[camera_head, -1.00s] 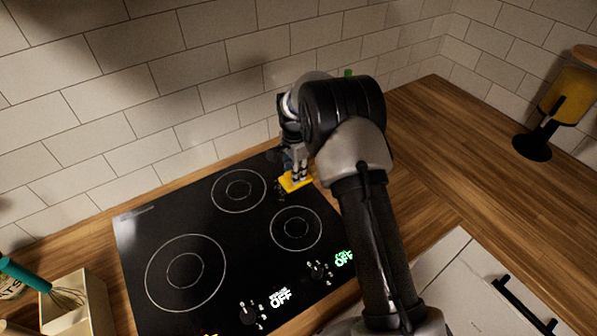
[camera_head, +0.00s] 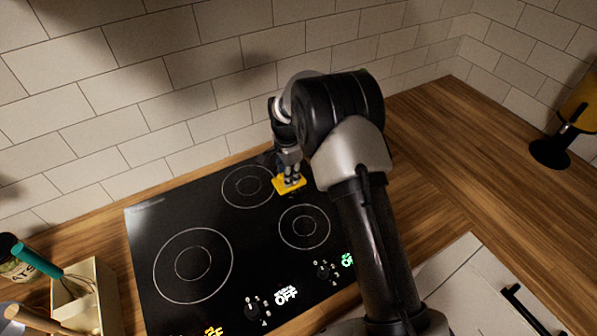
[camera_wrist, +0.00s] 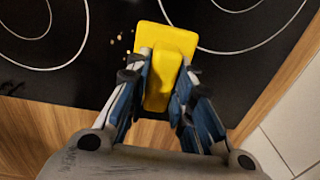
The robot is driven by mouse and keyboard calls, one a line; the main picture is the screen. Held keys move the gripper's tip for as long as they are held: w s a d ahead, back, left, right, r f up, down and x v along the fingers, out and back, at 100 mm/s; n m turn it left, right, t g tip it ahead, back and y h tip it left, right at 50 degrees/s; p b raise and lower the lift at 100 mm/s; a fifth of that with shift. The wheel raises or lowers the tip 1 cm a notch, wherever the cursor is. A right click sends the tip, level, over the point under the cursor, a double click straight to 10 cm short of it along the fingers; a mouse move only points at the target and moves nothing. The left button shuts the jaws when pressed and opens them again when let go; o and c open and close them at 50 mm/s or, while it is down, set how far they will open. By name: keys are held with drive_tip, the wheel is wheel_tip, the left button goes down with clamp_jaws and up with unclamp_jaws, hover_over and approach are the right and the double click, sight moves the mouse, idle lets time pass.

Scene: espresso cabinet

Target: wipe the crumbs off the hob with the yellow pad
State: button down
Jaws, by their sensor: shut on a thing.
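The yellow pad (camera_wrist: 165,50) is held in my gripper (camera_wrist: 158,95), whose two fingers close on its raised grip in the wrist view. In the head view the pad (camera_head: 289,186) lies on or just above the black hob (camera_head: 150,240), near its back right, beside the rear ring. My gripper (camera_head: 291,168) is above it, with my arm coming from the right. A few pale crumbs (camera_wrist: 124,37) lie on the hob just left of the pad in the wrist view. I cannot make out crumbs in the head view.
A wooden counter (camera_head: 430,150) surrounds the hob, with free room at the right. A tiled wall (camera_head: 180,100) stands behind. A box of utensils (camera_head: 98,290) is at the left front. A black-based yellow appliance (camera_head: 552,150) stands at the far right.

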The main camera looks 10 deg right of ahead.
sight(280, 188)
drive_tip(key=shift+g, duration=0.4)
drive_tip(key=s+a+f, duration=0.1)
drive_tip(key=s+a, duration=0.1)
drive_tip(key=shift+s+a+f, duration=0.35)
drive_tip(key=shift+a+f, duration=0.05)
drive_tip(key=shift+r, duration=0.15)
drive_tip(key=r+p, duration=0.2)
drive_tip(key=r, duration=0.1)
drive_tip(key=r+p, duration=0.1)
drive_tip(key=r, duration=0.1)
drive_tip(key=shift+a+r, duration=0.15)
drive_tip(key=shift+a, duration=0.15)
drive_tip(key=shift+w+r+p, duration=0.15)
drive_tip(key=shift+r+p, duration=0.2)
drive_tip(key=shift+p, duration=0.05)
drive_tip(key=shift+w, duration=0.3)
drive_tip(key=shift+w+a+f, duration=0.1)
drive_tip(key=shift+w+f, duration=0.05)
drive_tip(key=shift+w, duration=0.05)
